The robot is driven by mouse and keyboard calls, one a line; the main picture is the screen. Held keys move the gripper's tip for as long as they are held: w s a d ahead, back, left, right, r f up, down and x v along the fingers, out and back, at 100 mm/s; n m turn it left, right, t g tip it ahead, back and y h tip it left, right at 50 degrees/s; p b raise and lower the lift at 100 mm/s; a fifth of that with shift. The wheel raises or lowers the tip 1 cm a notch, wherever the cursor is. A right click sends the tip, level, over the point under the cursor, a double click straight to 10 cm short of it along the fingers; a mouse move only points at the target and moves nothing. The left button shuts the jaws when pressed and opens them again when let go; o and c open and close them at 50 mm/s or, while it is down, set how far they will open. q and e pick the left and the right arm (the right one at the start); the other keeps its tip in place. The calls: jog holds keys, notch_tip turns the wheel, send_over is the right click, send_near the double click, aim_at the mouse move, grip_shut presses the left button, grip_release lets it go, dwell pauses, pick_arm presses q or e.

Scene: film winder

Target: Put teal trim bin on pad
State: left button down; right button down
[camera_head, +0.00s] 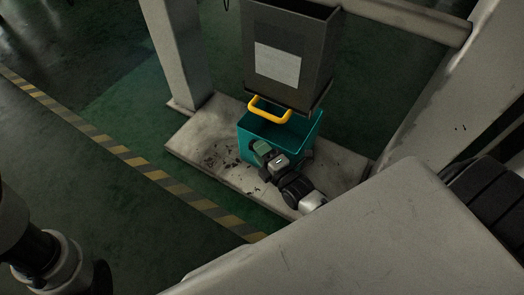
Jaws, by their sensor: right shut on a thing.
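The teal trim bin (313,130) is an open-topped box below the mouth of a dark grey chute. A yellow handle (270,112) shows at its rim, just below the chute. A worn pale plate (200,147), which looks like the pad, lies under the bin. I cannot tell whether the bin rests on it or hangs just above. My right gripper (262,152) is at the near side of the bin and is shut on it; the exact grip is hard to see. Part of my left arm shows at lower left, but its gripper is out of view.
The dark grey chute (287,50) with a pale label hangs close over the bin. A pale post (178,50) stands left of it, and a pale beam (430,85) slopes at right. A yellow-black floor stripe (137,162) runs along the left; green floor there is clear.

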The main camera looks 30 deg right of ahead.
jog(key=c, duration=0.6)
grip_release()
jog(key=shift+c, duration=0.2)
